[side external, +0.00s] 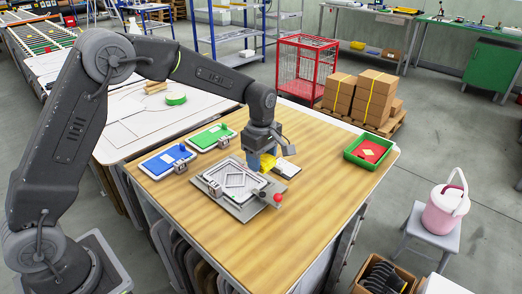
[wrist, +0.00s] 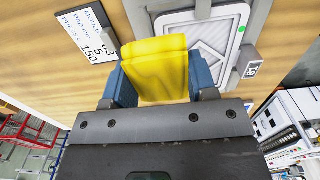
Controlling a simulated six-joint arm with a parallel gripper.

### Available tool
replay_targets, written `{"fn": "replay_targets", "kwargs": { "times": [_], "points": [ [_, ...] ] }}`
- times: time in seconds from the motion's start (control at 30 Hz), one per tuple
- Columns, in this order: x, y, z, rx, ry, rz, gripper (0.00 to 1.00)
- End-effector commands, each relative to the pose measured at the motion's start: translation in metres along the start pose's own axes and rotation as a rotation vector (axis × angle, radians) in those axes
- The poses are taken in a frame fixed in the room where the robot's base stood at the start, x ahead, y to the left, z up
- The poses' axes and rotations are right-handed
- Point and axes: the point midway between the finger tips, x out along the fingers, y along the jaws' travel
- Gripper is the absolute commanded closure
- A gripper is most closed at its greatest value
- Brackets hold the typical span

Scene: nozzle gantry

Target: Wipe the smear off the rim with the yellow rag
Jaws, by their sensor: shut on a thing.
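My gripper (side external: 264,152) points down over the wooden table, at the back right edge of the grey mould. Its blue fingers (wrist: 162,82) are shut on the yellow rag (wrist: 160,62), which sticks out past the fingertips. The rag also shows as a yellow patch in the side view (side external: 267,163). The mould (side external: 214,188) is a grey plate with a raised rim around a diamond pattern. In the wrist view the mould's rim (wrist: 228,62) lies just right of the rag. A small green spot (wrist: 242,29) shows on it. I cannot tell whether the rag touches the rim.
A clamp with a red knob (side external: 278,197) sits at the mould's right corner. A printed white card (wrist: 88,30) lies behind the mould. Blue (side external: 168,160) and green (side external: 212,137) frames lie to the left, a green tray (side external: 352,156) to the right. The table front is clear.

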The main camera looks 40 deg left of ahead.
Motion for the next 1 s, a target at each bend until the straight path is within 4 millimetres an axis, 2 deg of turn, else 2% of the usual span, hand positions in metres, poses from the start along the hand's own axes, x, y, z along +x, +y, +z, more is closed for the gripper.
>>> {"fn": "replay_targets", "kwargs": {
  "times": [0.47,0.5,1.0],
  "points": [
    [0.049,-0.001,-0.001,0.000,0.000,-0.005,0.67],
    [0.044,0.000,-0.006,-0.002,0.000,0.000,0.66],
    [0.048,0.000,-0.052,-0.002,0.000,-0.001,0.67]
  ]
}}
